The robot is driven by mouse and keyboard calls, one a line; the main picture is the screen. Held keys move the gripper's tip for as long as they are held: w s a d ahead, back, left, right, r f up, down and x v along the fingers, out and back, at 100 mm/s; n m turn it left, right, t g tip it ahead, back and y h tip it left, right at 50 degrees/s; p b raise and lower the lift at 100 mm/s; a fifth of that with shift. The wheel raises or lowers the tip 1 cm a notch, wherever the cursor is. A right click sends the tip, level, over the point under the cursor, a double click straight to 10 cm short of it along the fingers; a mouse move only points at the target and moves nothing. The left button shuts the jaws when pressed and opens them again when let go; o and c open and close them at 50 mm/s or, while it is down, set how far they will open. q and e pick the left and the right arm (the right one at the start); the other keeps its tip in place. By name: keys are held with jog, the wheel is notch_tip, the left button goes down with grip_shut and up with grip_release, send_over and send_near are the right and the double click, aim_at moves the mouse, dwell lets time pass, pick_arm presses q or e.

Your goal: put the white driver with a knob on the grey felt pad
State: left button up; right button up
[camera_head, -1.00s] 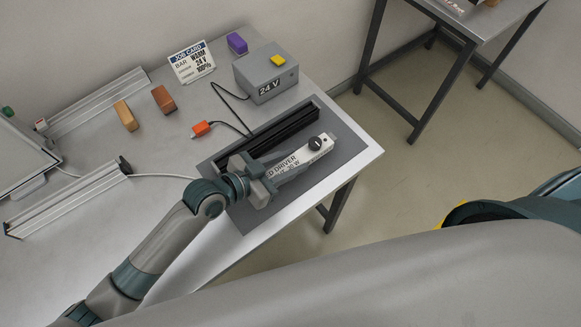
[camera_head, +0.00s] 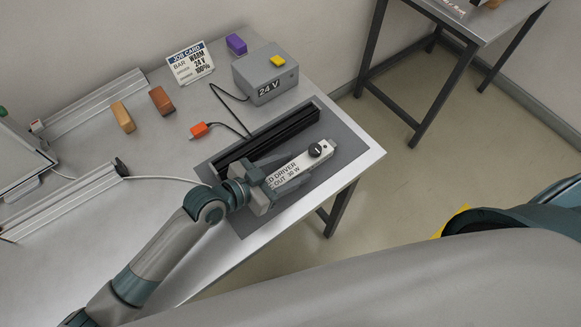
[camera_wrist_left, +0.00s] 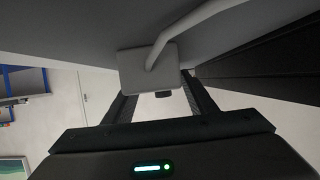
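The white driver with a black knob (camera_head: 290,173) lies along the grey felt pad (camera_head: 343,158), beside the black rail; it appears to rest on the pad. Its knob end points up and right. My left gripper (camera_head: 266,187) is at the driver's near-left end, its fingers on either side of it. In the left wrist view the driver's pale end (camera_wrist_left: 150,70) with its cable shows between the fingers, which look spread apart. The left gripper hides part of the driver's label. My right gripper is not in view.
A black rail (camera_head: 265,138) lies along the pad's back. A grey 24 V box (camera_head: 262,80), a job card (camera_head: 190,63), an orange connector (camera_head: 199,130) and coloured blocks (camera_head: 161,99) stand farther back. Aluminium bars (camera_head: 65,200) lie left. The table's right edge is close to the pad.

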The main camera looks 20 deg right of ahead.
pick_arm(q)
jog(key=shift+r, duration=0.1)
jog(key=shift+r, duration=0.15)
jog(key=shift+s+a, duration=0.1)
jog(key=shift+a, duration=0.2)
jog(key=b+v, duration=0.2)
jog(key=v, duration=0.8)
jog(key=shift+b, duration=0.3)
jog(key=shift+s+a+r, duration=0.15)
jog(key=shift+a+r, duration=0.05)
jog(key=shift+a, duration=0.3)
jog(key=shift+r, duration=0.1)
jog(key=shift+r, duration=0.1)
